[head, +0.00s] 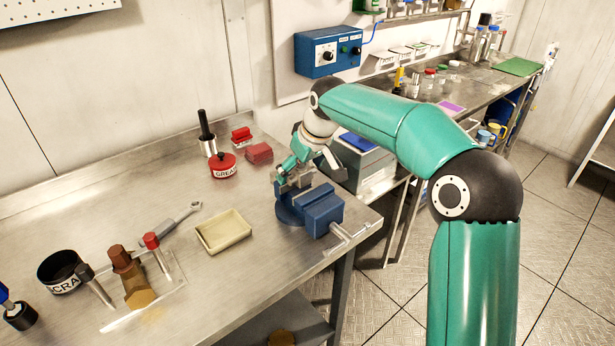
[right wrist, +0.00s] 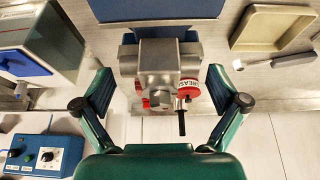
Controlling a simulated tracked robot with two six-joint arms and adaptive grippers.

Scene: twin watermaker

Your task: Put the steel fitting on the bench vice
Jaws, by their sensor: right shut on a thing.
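The blue bench vice (head: 322,210) stands at the right front corner of the steel bench; its blue body (right wrist: 155,10) fills the top of the right wrist view. In the head view the fitting (head: 293,182) is small and partly covered by the gripper. My right gripper (head: 299,168) is above and behind the vice, shut on the fitting. I cannot tell whether the fitting rests fully on the vice. My left gripper is not in view.
A cream tray (head: 223,232) and a wrench (head: 172,223) lie left of the vice. A black scrap cup (head: 62,270) is far left. A grey box (head: 366,160) stands right of my gripper.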

